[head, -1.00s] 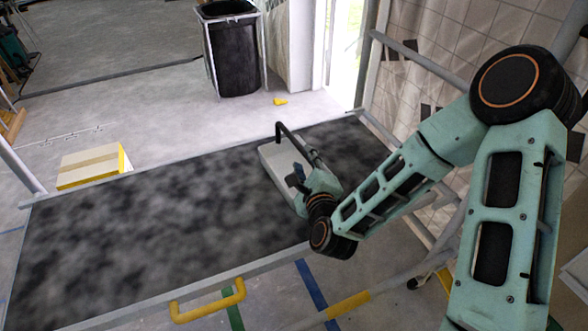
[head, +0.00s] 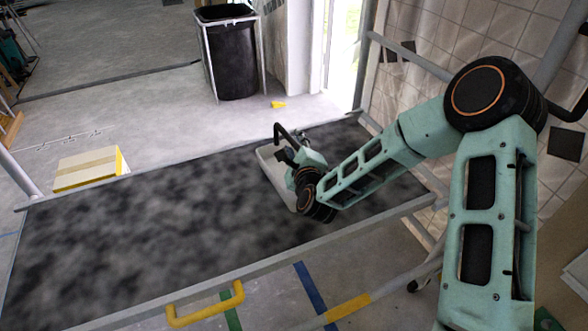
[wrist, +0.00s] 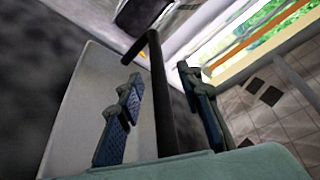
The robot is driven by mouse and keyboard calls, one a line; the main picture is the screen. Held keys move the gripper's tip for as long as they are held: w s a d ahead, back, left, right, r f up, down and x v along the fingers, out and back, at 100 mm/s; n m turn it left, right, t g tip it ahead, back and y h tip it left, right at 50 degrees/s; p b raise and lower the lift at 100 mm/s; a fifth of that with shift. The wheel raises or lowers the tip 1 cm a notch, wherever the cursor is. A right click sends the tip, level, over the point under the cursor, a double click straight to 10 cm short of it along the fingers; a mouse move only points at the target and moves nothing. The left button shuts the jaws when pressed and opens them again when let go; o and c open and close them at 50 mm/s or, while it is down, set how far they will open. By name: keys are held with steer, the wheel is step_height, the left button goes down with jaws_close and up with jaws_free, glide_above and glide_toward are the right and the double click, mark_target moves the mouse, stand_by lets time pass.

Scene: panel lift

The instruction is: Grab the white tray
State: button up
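The white tray (head: 273,173) lies on the dark mottled tabletop, near its right end. It has a black bar handle (head: 280,130), and my arm hides its right side. In the wrist view the pale tray (wrist: 82,100) fills the left side, with the black handle (wrist: 161,95) rising through the middle. My gripper (head: 291,157) is over the tray at the handle. In the wrist view my gripper (wrist: 160,82) is open, with one blue-padded finger on each side of the handle. Gaps show between the handle and both fingers.
The dark tabletop (head: 130,240) is bare to the left. A yellow handle (head: 205,308) sticks out from its front edge. A black bin (head: 232,55) and a yellow-edged box (head: 88,168) stand on the floor behind. A tiled wall (head: 500,35) is at the right.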

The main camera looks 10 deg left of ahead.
steer(key=shift+c, duration=0.5)
jaws_close()
steer(key=shift+r, duration=0.15)
